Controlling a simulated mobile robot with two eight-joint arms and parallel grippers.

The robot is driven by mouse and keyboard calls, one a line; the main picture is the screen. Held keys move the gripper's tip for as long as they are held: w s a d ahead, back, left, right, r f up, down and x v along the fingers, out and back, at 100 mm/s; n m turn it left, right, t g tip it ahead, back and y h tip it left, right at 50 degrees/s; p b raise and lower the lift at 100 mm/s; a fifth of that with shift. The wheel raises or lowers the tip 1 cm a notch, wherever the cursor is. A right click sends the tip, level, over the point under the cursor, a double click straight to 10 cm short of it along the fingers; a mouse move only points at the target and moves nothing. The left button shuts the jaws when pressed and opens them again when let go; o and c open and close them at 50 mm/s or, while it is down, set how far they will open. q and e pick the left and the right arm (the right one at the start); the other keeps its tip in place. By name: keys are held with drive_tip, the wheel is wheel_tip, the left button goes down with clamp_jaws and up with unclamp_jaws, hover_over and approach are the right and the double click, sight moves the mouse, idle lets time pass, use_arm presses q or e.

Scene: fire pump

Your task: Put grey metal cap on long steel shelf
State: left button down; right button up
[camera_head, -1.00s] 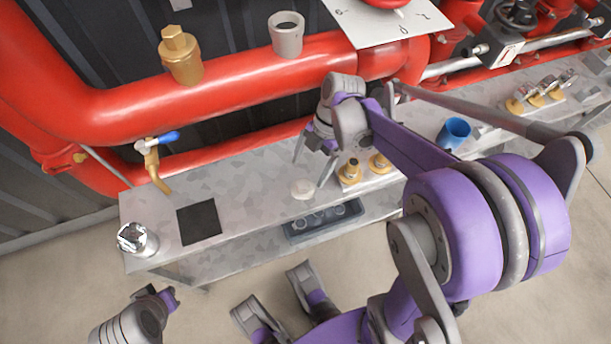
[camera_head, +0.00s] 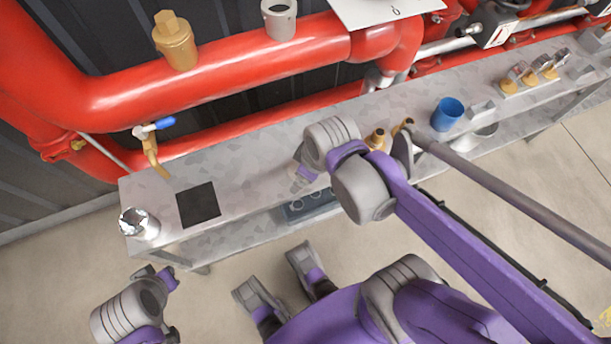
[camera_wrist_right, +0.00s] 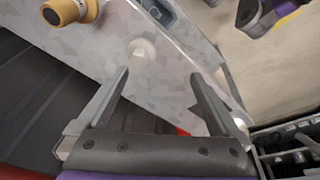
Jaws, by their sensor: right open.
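A small pale grey round cap (camera_wrist_right: 143,50) lies flat on the long steel shelf (camera_wrist_right: 170,88) in the right wrist view. In the head view the shelf (camera_head: 245,150) runs below the red pipe, and my right wrist hides the cap. My right gripper (camera_wrist_right: 160,80) is open and empty, with its fingers spread over the shelf and the cap just beyond their tips, roughly between them. I cannot tell the fingertips' height above the shelf.
A brass fitting (camera_wrist_right: 70,10) stands near the cap. The shelf also holds a black square (camera_head: 198,204), a shiny metal piece (camera_head: 138,224) and a blue cup (camera_head: 447,114). A grey hollow fitting (camera_head: 280,20) and a brass plug (camera_head: 174,42) sit on the red pipe (camera_head: 240,70).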

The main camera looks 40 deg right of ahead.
drive_tip(key=shift+s+a+f+m+t+h, duration=0.15)
drive_tip(key=shift+s+a+m+t, duration=0.15)
drive_tip(key=shift+m, duration=0.5)
drive_tip(key=shift+s+a+f+m+t+h, duration=0.15)
drive_tip(key=shift+s+m+t, duration=0.2)
drive_tip(key=shift+m, duration=0.45)
drive_tip(key=shift+s+a+f+m+t, duration=0.1)
drive_tip(key=shift+s+a+m+t, duration=0.2)
drive_tip(key=shift+m, duration=0.5)
